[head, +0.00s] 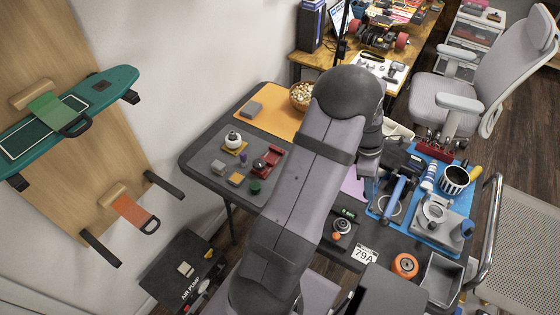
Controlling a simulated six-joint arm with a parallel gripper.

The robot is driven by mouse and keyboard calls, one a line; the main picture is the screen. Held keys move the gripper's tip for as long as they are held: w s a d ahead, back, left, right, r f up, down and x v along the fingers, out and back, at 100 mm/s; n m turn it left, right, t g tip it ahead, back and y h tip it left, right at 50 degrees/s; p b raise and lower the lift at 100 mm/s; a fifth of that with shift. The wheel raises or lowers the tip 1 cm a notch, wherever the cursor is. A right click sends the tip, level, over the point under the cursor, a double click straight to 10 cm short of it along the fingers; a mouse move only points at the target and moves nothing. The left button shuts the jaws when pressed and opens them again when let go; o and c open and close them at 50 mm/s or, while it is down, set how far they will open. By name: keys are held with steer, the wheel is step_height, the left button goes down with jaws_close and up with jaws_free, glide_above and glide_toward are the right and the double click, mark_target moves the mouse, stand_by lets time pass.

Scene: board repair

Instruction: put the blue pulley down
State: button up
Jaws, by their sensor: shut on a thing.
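My gripper (402,163) is the dark shape at the end of my arm, over the blue mat (460,246) on the right part of the dark table. It is shut on the blue pulley, but its fingertips and the pulley are too small and too covered to make out clearly. A long blue piece (393,194) shows just below the gripper; I cannot tell whether it touches the fingers or lies on the mat. My arm hides the middle of the table.
A striped cup (455,180), a grey tray of parts (438,217) and a blue-grey cylinder (462,230) crowd the mat's right side. An orange roll (405,265) and an open grey bin (441,277) are at the front. An office chair (470,85) stands behind.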

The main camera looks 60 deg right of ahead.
steer(key=w+d+n+t+h+b, duration=0.15)
steer(key=w+n, duration=0.25)
steer(key=w, duration=0.4)
steer(key=w+d+n+b, duration=0.1)
steer(key=w+d+n, duration=0.25)
steer(key=w, duration=0.55)
steer(key=n+t+h+b, duration=0.2)
steer(key=n, duration=0.7)
glide_above(273, 156)
steer(key=a, duration=0.1)
steer(key=shift+y, duration=0.25)
steer(key=shift+a+f, duration=0.2)
steer(key=shift+f, duration=3.95)
steer(key=shift+f, duration=0.2)
steer(key=o, duration=1.1)
steer(key=shift+o, duration=0.2)
steer(key=shift+r, duration=0.1)
steer(key=v, duration=1.2)
steer(key=shift+w+b, duration=0.15)
steer(key=shift+b, duration=0.3)
steer(key=shift+a+r, duration=0.1)
